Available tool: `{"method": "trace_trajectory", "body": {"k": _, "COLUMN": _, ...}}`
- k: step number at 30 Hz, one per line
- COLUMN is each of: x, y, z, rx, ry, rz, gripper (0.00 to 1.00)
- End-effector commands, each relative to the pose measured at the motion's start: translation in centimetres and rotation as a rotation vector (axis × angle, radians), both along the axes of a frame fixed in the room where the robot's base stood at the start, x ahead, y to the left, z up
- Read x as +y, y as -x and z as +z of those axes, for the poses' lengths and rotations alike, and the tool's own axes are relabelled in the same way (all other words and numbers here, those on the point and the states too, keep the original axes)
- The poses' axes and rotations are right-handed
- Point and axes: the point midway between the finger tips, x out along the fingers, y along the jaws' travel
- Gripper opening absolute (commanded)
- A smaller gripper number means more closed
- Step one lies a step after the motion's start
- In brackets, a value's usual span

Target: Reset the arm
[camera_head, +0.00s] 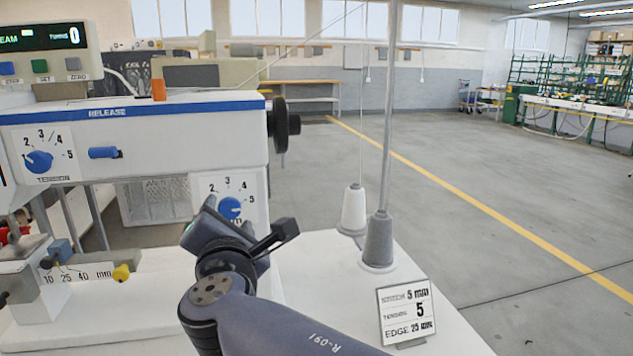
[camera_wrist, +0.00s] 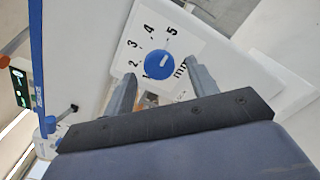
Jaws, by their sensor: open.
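My gripper (camera_head: 212,205) is in front of the lower blue dial (camera_head: 229,208) on the white machine, partly overlapping it in the head view. In the wrist view, my gripper (camera_wrist: 163,73) has its two fingers well apart, with no object held. The same blue dial (camera_wrist: 159,64) shows between and beyond the fingertips. I cannot tell how far the tips are from it, but no contact shows.
The machine's tension dial (camera_head: 39,161) and blue lever (camera_head: 104,153) are to the left. A white thread cone (camera_head: 353,211), a grey cone (camera_head: 378,241) on a tall rod, and a settings card (camera_head: 406,312) stand on the right. Open floor lies beyond the table.

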Motion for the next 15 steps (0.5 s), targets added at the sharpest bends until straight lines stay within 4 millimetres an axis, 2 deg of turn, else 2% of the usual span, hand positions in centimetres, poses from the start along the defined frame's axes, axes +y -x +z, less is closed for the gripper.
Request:
{"method": "trace_trajectory", "body": {"k": 9, "x": -1.3, "y": 5.7, "z": 0.2, "rx": -0.001, "ry": -0.001, "rz": 0.006, "gripper": 0.55}}
{"method": "trace_trajectory", "body": {"k": 15, "x": -2.0, "y": 8.5, "z": 0.1, "rx": 0.0, "ry": 0.0, "rz": 0.004, "gripper": 0.55}}
